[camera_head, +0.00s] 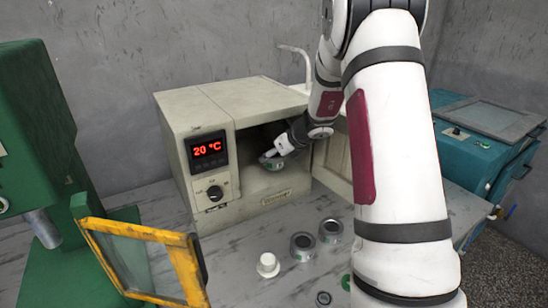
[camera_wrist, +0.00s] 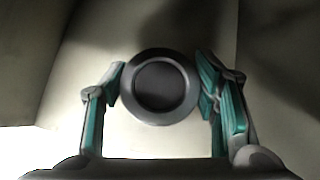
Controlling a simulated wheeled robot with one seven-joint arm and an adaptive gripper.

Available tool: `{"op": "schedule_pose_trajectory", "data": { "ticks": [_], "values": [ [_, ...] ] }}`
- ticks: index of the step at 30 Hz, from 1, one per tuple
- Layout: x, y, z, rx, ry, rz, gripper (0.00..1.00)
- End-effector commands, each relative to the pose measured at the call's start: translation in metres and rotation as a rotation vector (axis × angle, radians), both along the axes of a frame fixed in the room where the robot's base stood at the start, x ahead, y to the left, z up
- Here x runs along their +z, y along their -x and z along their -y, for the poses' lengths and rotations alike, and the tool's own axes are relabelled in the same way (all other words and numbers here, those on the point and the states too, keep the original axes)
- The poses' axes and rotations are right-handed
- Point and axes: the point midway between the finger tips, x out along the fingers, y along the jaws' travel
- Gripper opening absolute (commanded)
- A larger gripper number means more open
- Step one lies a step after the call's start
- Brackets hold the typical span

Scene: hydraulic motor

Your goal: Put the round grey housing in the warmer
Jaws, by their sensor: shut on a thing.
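The round grey housing (camera_wrist: 188,103) is a ring with a dark round centre, held between my two fingers in the wrist view. In the head view the housing (camera_head: 270,164) is at the open mouth of the beige warmer (camera_head: 240,208). My gripper (camera_head: 278,155) is shut on the housing and reaches into the opening from the right. The warmer's display reads 20 °C and its door (camera_head: 333,165) stands open to the right. My arm hides part of the door. I cannot tell whether the housing touches the warmer's floor.
Two similar grey housings (camera_head: 302,246) (camera_head: 330,229), a white knobbed part (camera_head: 268,265) and a small dark ring (camera_head: 323,298) are on the table in front. A green machine with a yellow-framed guard (camera_head: 187,265) stands left. A teal machine (camera_head: 470,150) stands right.

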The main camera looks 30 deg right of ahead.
Motion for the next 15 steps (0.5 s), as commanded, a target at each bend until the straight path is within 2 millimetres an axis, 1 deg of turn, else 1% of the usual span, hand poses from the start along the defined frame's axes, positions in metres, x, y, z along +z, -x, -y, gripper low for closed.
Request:
{"op": "schedule_pose_trajectory", "data": {
  "ticks": [1, 4, 15],
  "values": [
    [-0.0071, 0.0001, 0.0, -0.001, -0.003, -0.002, 0.07],
    [-0.0141, 0.0004, -0.0005, -0.001, -0.003, -0.001, 0.07],
    [-0.0166, 0.0003, -0.0004, 0.0, 0.0, 0.002, 0.07]
  ]
}}
